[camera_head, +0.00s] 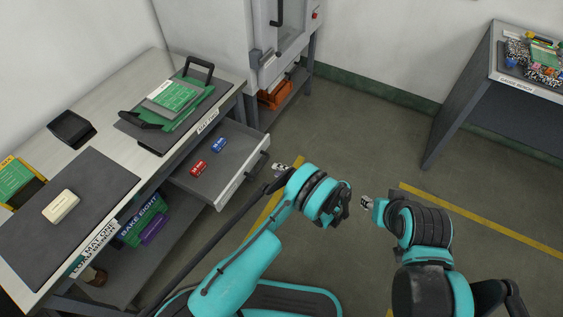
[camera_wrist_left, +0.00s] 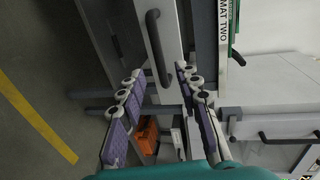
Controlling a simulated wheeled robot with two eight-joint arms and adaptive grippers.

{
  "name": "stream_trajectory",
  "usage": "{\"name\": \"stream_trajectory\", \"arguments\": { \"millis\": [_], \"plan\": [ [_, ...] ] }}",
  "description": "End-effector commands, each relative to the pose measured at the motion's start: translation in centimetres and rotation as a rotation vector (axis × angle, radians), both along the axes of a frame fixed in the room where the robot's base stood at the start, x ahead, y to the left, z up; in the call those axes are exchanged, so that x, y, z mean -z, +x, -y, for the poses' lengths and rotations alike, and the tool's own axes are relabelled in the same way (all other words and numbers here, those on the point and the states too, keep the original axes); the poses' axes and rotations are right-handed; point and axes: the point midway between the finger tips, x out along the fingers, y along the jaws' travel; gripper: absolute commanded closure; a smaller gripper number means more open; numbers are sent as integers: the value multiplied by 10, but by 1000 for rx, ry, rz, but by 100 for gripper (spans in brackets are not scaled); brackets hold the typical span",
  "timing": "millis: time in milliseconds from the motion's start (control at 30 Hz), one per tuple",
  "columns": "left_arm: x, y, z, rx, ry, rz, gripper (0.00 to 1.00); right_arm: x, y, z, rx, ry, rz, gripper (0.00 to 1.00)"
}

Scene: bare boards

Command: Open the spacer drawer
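The drawer (camera_head: 205,178) under the bench stands pulled out, and its inside shows in the head view. A red piece (camera_head: 198,168) and a blue piece (camera_head: 219,145) lie in it. A label on its front is too small to read. Its dark bar handle (camera_head: 256,166) also shows in the left wrist view (camera_wrist_left: 154,45). My left gripper (camera_head: 280,171) is just right of the handle. In the wrist view its purple-padded fingers (camera_wrist_left: 160,88) are spread apart, with the handle's near end between or just ahead of them. My right gripper (camera_head: 365,202) is away over the floor, too small to read.
The bench top holds a green-and-grey fixture (camera_head: 172,97), a black tray (camera_head: 72,129) and a dark mat (camera_head: 105,175) with a cream block (camera_head: 61,206). A cabinet (camera_head: 285,40) stands behind. Another bench (camera_head: 480,75) is far right. Open floor lies between.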

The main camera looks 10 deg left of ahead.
Motion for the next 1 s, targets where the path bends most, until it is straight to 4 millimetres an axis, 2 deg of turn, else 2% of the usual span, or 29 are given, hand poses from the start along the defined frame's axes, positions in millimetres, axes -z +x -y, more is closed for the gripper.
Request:
{"name": "stream_trajectory", "arguments": {
  "millis": [133,500,700,933,1000],
  "plan": [
    [7,0,-14,-17,0,0,67,2,0,0,0,0,0,60],
    [20,19,-66,-16,0,0,67,22,0,0,0,0,0,60],
    [21,23,-77,-14,0,0,67,24,0,0,0,0,0,60],
    [20,23,-77,-13,0,0,67,24,0,0,0,0,0,60],
    [20,23,-77,-13,0,0,85,24,0,0,0,0,0,60]
  ]
}}
